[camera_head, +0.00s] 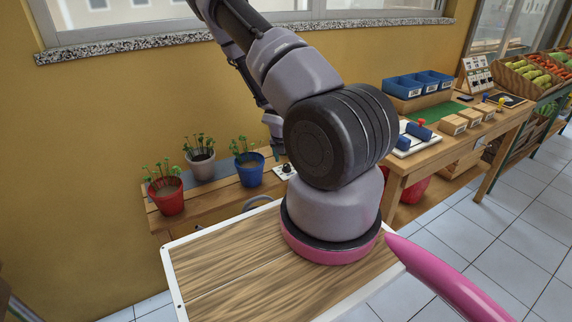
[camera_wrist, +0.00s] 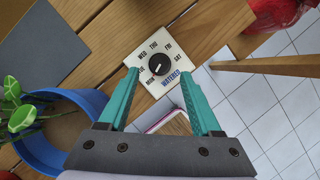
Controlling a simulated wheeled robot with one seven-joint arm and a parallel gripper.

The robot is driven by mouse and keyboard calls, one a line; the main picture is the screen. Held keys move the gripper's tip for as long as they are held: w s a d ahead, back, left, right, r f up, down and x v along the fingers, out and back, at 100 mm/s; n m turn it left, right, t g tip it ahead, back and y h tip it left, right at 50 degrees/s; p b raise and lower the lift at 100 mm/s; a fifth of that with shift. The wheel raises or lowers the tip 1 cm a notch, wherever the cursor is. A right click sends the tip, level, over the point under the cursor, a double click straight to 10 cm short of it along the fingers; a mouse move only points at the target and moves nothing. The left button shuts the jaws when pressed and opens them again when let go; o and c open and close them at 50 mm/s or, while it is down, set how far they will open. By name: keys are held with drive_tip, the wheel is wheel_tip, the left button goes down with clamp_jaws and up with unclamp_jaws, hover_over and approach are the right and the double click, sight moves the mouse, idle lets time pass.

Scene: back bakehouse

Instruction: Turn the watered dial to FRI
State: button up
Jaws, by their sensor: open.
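The watered dial (camera_wrist: 159,65) is a round black knob on a small white plate, with day names around it and "WATERED" along one edge. FRI stands at the plate's upper right in the wrist view. A small pale mark on the knob appears to face lower left, towards MON. In the head view the dial (camera_head: 286,170) is at the right end of the plant bench, partly hidden by my arm. My gripper (camera_wrist: 159,75) is open, its teal fingers either side of the knob in the picture. I see no contact; the height gap is unclear.
A blue pot (camera_wrist: 45,140) with a seedling is close at my gripper's left. A grey slab (camera_wrist: 42,48) lies on the bench (camera_wrist: 100,35). Red and white pots (camera_head: 166,196) stand farther left in the head view. A worktable (camera_head: 440,150) with bins stands right.

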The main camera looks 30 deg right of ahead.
sight(286, 165)
drive_tip(key=shift+x, duration=2)
clamp_jaws()
